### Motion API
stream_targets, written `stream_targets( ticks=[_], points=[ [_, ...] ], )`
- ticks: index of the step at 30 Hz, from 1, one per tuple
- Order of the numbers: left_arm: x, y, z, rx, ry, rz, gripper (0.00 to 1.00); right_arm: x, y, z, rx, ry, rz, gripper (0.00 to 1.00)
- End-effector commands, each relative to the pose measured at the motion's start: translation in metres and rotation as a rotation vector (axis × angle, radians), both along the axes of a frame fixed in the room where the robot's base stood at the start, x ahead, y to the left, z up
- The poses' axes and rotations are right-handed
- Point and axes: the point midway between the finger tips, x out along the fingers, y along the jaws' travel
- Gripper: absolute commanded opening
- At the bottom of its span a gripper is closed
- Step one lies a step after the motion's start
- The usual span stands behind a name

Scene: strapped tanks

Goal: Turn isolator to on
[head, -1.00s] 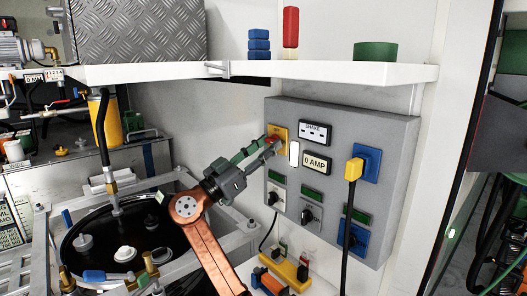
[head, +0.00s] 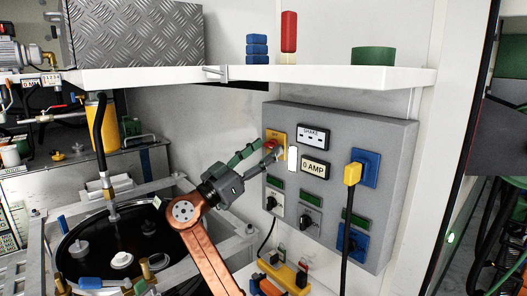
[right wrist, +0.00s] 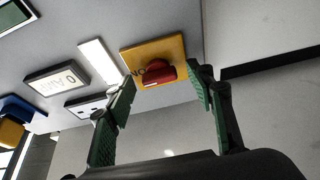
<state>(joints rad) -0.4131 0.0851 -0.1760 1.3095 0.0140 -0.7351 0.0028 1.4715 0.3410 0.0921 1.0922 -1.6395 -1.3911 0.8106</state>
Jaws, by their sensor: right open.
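The isolator is a yellow square plate (head: 277,136) with a red knob, at the upper left of the grey panel. In the right wrist view its red knob (right wrist: 158,73) sits on the yellow plate (right wrist: 172,48), with printed letters partly hidden beside it. My right gripper (head: 272,152) is in front of the isolator and covers part of it. In the right wrist view my right gripper (right wrist: 163,88) is open, its green fingers on either side of the knob. I see a gap between the fingers and the knob; contact is unclear. My left gripper is not in view.
The grey panel (head: 385,180) also bears a "0 AMP" display (head: 315,167), a white light bar (head: 293,160), small black knobs and a yellow plug (head: 352,173) with a hanging black cable. A white shelf (head: 340,77) juts out above. A black tank (head: 120,240) stands lower left.

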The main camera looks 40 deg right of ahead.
Motion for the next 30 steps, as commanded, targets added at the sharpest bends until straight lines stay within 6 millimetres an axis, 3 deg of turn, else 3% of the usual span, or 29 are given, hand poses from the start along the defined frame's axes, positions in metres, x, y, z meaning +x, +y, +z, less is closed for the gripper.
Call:
stream_targets(
  ticks=[8, 21, 30],
  points=[
    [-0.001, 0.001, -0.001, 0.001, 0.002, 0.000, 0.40, 0.000, 0.015, -0.007, 0.000, 0.002, 0.002, 0.49],
    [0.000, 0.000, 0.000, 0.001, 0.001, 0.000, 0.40, -0.006, 0.093, -0.039, 0.000, 0.001, 0.002, 0.49],
    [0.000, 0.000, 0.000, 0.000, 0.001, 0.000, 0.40, -0.007, 0.111, -0.047, 0.001, 0.000, 0.000, 0.49]
  ],
)
